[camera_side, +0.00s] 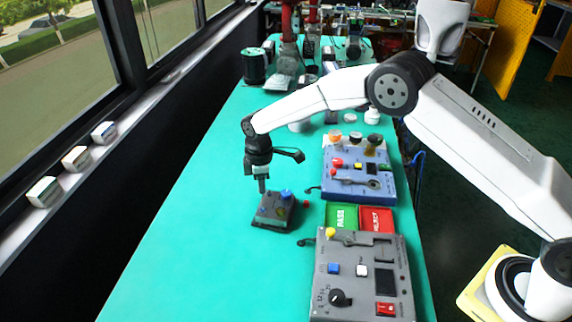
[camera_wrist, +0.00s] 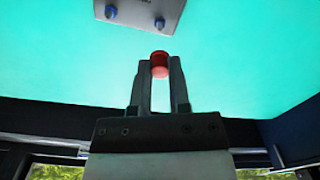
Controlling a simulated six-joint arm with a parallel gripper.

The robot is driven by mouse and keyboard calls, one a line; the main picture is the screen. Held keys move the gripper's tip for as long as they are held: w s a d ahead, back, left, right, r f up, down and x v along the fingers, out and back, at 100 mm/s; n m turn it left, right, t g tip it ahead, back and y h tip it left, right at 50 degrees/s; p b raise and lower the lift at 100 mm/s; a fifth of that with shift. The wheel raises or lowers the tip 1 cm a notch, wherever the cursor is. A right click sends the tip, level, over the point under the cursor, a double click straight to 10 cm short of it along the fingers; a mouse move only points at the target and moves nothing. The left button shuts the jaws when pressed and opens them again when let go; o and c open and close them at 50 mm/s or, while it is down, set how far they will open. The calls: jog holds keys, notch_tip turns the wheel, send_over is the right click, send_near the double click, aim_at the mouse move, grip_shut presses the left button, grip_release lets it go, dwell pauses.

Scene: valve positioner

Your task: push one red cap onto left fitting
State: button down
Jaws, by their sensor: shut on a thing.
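The valve positioner is a dark grey box (camera_side: 273,211) on the green table in the side view, with a blue knob (camera_side: 286,195) on top. In the wrist view, a grey face of it (camera_wrist: 145,12) shows at the top edge with two blue fittings, the left one (camera_wrist: 110,11) and the right one (camera_wrist: 160,22). My gripper (camera_wrist: 159,70) is shut on a red cap (camera_wrist: 159,58), held between the fingertips and apart from both fittings. In the side view my gripper (camera_side: 263,188) points down at the box's back left; the held cap cannot be made out there.
A small red part (camera_side: 306,204) shows at the box's right side. Green and red trays (camera_side: 376,219), a blue panel (camera_side: 350,187) and a grey panel (camera_side: 350,294) stand to the right. The table (camera_side: 190,260) is clear to the left and front.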

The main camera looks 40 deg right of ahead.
aim_at(263, 209)
jog(key=shift+f, duration=0.25)
jog(key=shift+f, duration=2.45)
jog(key=shift+f, duration=0.8)
dwell(1.3)
jog(key=c, duration=0.5)
grip_release()
jog(key=shift+r, duration=0.1)
jog(key=shift+r, duration=3.8)
jog(key=shift+r, duration=0.1)
